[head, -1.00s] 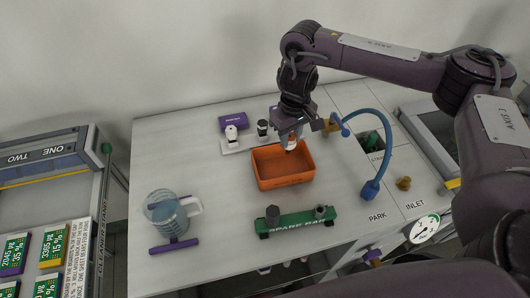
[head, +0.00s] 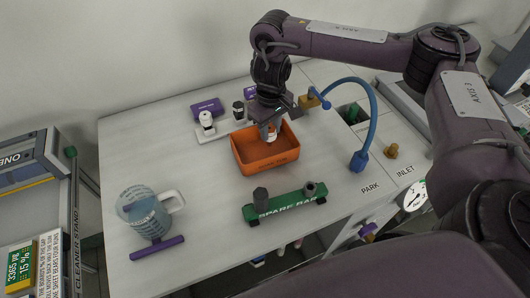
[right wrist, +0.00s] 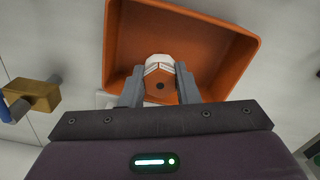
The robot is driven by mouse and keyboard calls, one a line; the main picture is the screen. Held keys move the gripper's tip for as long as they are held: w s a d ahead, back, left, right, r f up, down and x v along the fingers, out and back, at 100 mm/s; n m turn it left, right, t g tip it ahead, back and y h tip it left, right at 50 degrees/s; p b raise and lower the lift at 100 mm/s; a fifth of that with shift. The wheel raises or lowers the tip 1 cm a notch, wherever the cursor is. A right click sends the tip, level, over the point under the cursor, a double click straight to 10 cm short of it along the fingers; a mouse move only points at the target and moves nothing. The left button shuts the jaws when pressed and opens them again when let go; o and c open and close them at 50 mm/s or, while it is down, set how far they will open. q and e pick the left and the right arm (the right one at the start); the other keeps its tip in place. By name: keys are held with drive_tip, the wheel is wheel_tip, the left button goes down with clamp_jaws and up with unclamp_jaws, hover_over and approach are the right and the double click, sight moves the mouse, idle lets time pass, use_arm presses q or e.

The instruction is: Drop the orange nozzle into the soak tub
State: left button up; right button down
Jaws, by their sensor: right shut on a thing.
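The orange nozzle (right wrist: 161,84) is between the fingers of my right gripper (right wrist: 160,88); in the right wrist view it shows a white collar, an orange face and a dark hole. In the head view my right gripper (head: 271,128) points down over the soak tub (head: 267,160), an open orange box on the bench. The nozzle overlaps the tub's opening there; I cannot tell how far it is above the floor. The tub also fills the upper part of the right wrist view (right wrist: 228,50). My left gripper is out of view.
A green spare rack (head: 288,204) stands in front of the tub. A jug (head: 147,213) is at left. White and black nozzles (head: 207,122) (head: 238,110) stand behind the tub. A blue hose (head: 372,115) arches at right. Bare bench lies left of the tub.

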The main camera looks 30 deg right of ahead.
drive_tip(key=c, duration=1.2)
unclamp_jaws()
drive_tip(key=shift+o, duration=0.9)
wheel_tip(320, 180, up, 8)
drive_tip(key=shift+f+p, duration=0.15)
drive_tip(key=shift+p, duration=0.75)
drive_tip(key=shift+f, duration=0.1)
